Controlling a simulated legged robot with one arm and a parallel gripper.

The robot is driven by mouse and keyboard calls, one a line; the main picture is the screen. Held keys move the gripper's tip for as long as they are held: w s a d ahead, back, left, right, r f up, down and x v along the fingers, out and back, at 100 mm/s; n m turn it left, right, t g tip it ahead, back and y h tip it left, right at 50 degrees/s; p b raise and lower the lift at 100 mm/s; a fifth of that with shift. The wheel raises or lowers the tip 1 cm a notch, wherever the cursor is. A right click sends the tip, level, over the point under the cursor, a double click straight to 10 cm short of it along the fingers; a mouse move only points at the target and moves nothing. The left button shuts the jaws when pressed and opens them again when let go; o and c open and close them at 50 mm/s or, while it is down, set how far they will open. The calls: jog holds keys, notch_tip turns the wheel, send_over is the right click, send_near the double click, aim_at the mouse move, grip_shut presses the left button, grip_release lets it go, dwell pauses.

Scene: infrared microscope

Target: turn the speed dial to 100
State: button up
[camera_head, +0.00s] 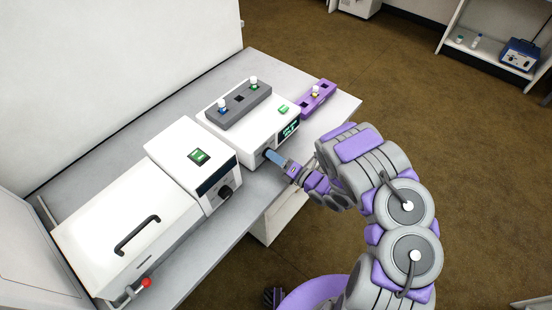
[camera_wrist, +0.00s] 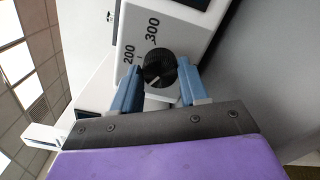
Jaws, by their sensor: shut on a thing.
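The speed dial (camera_wrist: 158,68) is a round black ribbed knob with a white pointer line, on the white front face of a device (camera_head: 255,118). The wrist view shows the labels 200 and 300 above the dial; the line slants toward the lower left of that picture, and the number it points to cannot be read. My gripper (camera_head: 272,156) reaches the front of this device. Its two blue fingers (camera_wrist: 162,72) are shut on the dial, one on each side. In the head view the fingers hide most of the dial.
The device has a green-lit display (camera_head: 290,129) to the right of the dial. A dark grey rack (camera_head: 238,106) with vials sits on its top, and a purple rack (camera_head: 318,98) stands behind it. Another white unit with a black knob (camera_head: 225,192) stands to the left.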

jog(key=shift+s+f, duration=0.1)
jog(key=shift+f, duration=0.15)
jog(key=o, duration=0.9)
jog(key=shift+c, duration=0.2)
jog(key=shift+o, duration=1)
jog(key=shift+r, duration=0.1)
jog(key=shift+d, duration=0.1)
jog(key=p+v, duration=0.3)
jog(key=v, duration=1.4)
jog(key=shift+p, duration=0.35)
jog(key=shift+d, duration=0.1)
